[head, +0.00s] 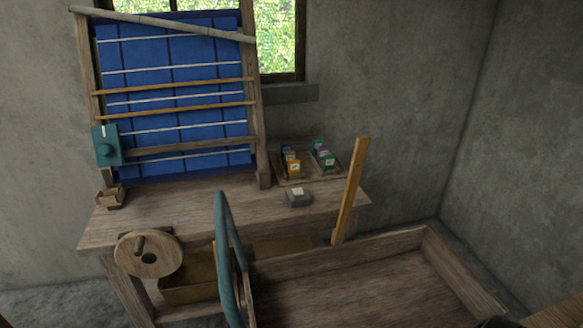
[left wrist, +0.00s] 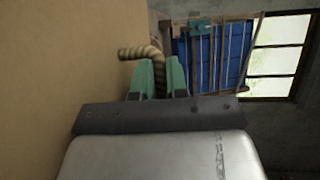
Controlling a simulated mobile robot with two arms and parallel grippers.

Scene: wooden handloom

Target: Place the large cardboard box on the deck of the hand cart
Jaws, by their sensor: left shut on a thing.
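In the left wrist view the large cardboard box (left wrist: 65,70) is a plain tan wall filling the left side. A thick twisted rope handle (left wrist: 140,52) stands out from it. My left gripper (left wrist: 161,76) has its teal fingers shut on this rope handle, close beside the box wall. The rest of the box is outside the view. In the head view a wooden deck with low raised sides (head: 350,285), apparently the hand cart, lies at the lower right. Its visible floor is empty. A curved teal bar (head: 224,250) rises at its left end. My right gripper is in neither view.
A wooden bench (head: 200,205) stands behind the deck, with a blue-warped loom (head: 175,100), a tray of small coloured packets (head: 295,180) and a grey block (head: 299,198). A wooden wheel (head: 149,257) is at its front. An upright plank (head: 350,195) stands at the deck's back edge.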

